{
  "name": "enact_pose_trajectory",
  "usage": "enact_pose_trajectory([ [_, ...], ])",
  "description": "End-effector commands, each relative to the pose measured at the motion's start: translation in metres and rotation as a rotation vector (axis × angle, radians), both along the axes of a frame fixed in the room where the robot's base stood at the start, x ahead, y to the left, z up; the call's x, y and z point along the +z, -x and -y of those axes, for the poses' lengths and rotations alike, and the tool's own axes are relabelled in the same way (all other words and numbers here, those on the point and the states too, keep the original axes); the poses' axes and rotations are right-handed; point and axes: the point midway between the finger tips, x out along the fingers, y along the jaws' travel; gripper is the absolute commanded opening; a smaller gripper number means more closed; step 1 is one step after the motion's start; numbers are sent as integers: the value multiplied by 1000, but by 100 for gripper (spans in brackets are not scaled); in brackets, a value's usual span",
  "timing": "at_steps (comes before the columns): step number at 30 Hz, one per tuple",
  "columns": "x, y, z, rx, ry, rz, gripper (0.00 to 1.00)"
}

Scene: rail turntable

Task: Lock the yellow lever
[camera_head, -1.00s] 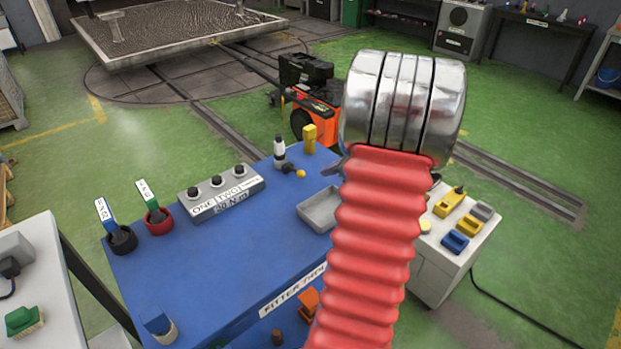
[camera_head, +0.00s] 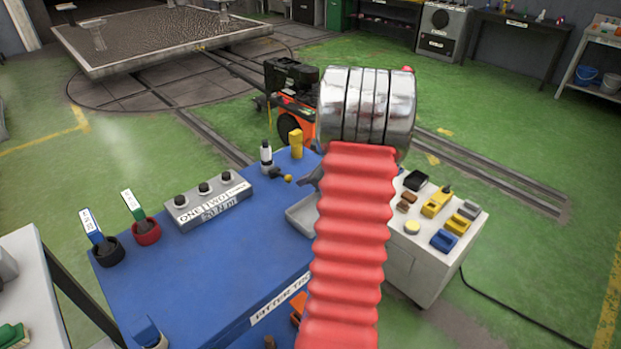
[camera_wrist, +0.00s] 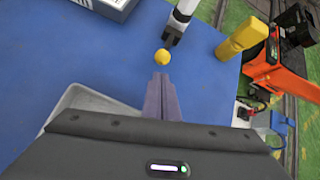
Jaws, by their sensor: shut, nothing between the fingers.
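The lever with a yellow ball knob (camera_head: 287,179) sticks out sideways from a white and black post (camera_head: 266,156) at the far right part of the blue table. In the wrist view the yellow knob (camera_wrist: 162,57) is just beyond my fingertips, and the post (camera_wrist: 179,22) rises behind it. My gripper (camera_wrist: 160,78) is shut and empty, pointing at the knob; a small gap seems to show between them, but I cannot tell its depth. In the head view my red and silver arm hides most of my gripper (camera_head: 312,176).
A yellow block (camera_head: 296,144) stands right of the post. A grey tray (camera_head: 298,216) lies below my gripper. A grey box with knobs (camera_head: 208,200) and two labelled levers (camera_head: 147,232) are at left. An orange machine (camera_head: 291,122) stands behind. A white cabinet (camera_head: 425,262) is at right.

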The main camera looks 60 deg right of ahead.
Motion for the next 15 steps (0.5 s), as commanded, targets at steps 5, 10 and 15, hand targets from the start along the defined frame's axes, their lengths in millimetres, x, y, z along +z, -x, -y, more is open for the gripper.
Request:
enact_pose_trajectory([
  [5,-15,-15,1,1,-1,-1,0],
  [10,-19,-19,2,0,0,0,0],
  [15,-19,-20,2,-1,1,0,0],
])
